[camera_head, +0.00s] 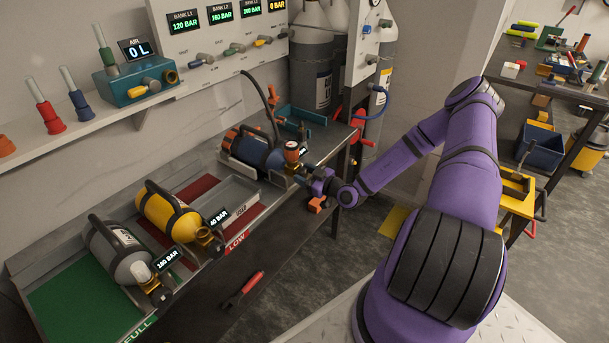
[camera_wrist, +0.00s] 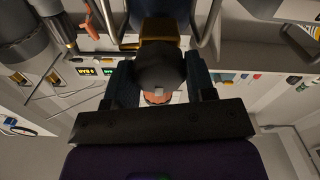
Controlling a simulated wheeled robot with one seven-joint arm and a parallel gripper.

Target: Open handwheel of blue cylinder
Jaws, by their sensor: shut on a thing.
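The blue cylinder (camera_head: 262,154) lies on its side at the back end of the bench, with its valve end towards my arm. An orange fitting (camera_head: 291,146) sits on top of its brass valve (camera_head: 293,168). My gripper (camera_head: 302,181) is at this valve end, coming from the right. In the wrist view, the dark round handwheel (camera_wrist: 160,68) is between my two fingers (camera_wrist: 160,88), with a finger at each side. My gripper is shut on it. An orange-tipped part (camera_wrist: 157,97) shows below the wheel. In the head view my gripper mostly hides the handwheel.
A yellow cylinder (camera_head: 169,212) and a grey cylinder (camera_head: 117,251) lie nearer on the bench. An empty grey tray (camera_head: 222,190) sits between the yellow and blue cylinders. A black hose (camera_head: 262,98) rises behind the blue cylinder. Tall grey cylinders (camera_head: 312,60) stand at the back.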

